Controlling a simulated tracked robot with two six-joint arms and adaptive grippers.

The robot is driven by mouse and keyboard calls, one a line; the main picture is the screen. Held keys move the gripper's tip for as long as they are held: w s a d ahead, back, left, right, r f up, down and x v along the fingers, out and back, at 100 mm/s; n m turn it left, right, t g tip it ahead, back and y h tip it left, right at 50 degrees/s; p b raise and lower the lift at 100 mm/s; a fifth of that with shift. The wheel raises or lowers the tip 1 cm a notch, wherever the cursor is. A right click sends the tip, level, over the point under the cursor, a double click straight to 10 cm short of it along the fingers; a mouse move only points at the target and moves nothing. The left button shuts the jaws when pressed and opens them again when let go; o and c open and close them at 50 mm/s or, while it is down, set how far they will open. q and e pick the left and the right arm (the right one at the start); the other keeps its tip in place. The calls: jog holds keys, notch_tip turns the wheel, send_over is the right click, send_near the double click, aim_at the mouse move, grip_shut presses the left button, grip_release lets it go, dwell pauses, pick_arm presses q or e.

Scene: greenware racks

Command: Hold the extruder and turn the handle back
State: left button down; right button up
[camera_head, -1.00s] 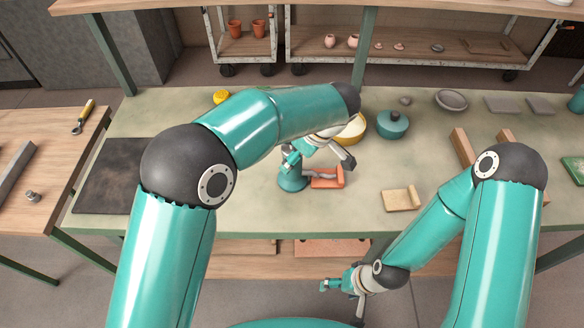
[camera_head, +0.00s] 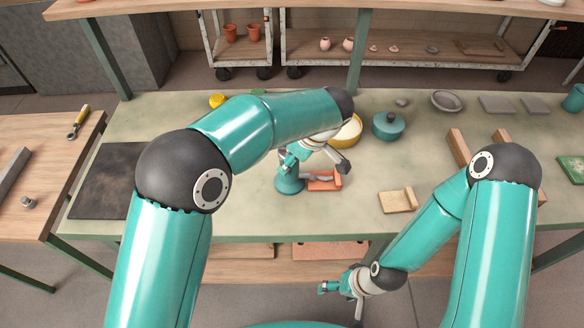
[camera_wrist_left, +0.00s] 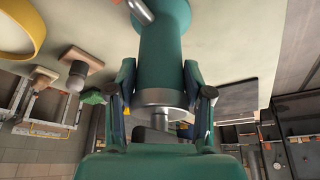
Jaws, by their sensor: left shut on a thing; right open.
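The extruder (camera_head: 290,185) is a teal upright body on the green-grey table, partly hidden under my left arm in the head view. In the left wrist view its teal barrel (camera_wrist_left: 164,60) ends in a silver collar. My left gripper (camera_wrist_left: 160,110) has one finger on each side of this barrel and is shut on it. A silver rod (camera_wrist_left: 141,11) shows at the top edge; I cannot tell if it is the handle. My right gripper (camera_head: 328,287) is open and empty in front of the table, low and apart from the extruder.
An orange-red block (camera_head: 325,181) lies against the extruder's right side. A tan board (camera_head: 397,201) lies to the right. The table's front middle is clear.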

dwell(0.3)
pick_arm(q)
jog(key=shift+c, duration=1.9)
grip_release()
jog(key=shift+r, duration=0.1)
jog(key=shift+o, duration=0.3)
jog(key=v, duration=0.6)
jog(key=shift+r, duration=0.15)
jog(key=s+r+m+t+h+b, duration=0.2)
jog(key=s+r+m+b, duration=0.3)
jog(key=r+m+b, duration=0.35)
jog(key=shift+n, duration=0.65)
jog(key=b+x, duration=0.2)
jog(key=x, duration=1.3)
jog(key=shift+w+a+f, duration=0.1)
jog(key=shift+a+f, duration=0.05)
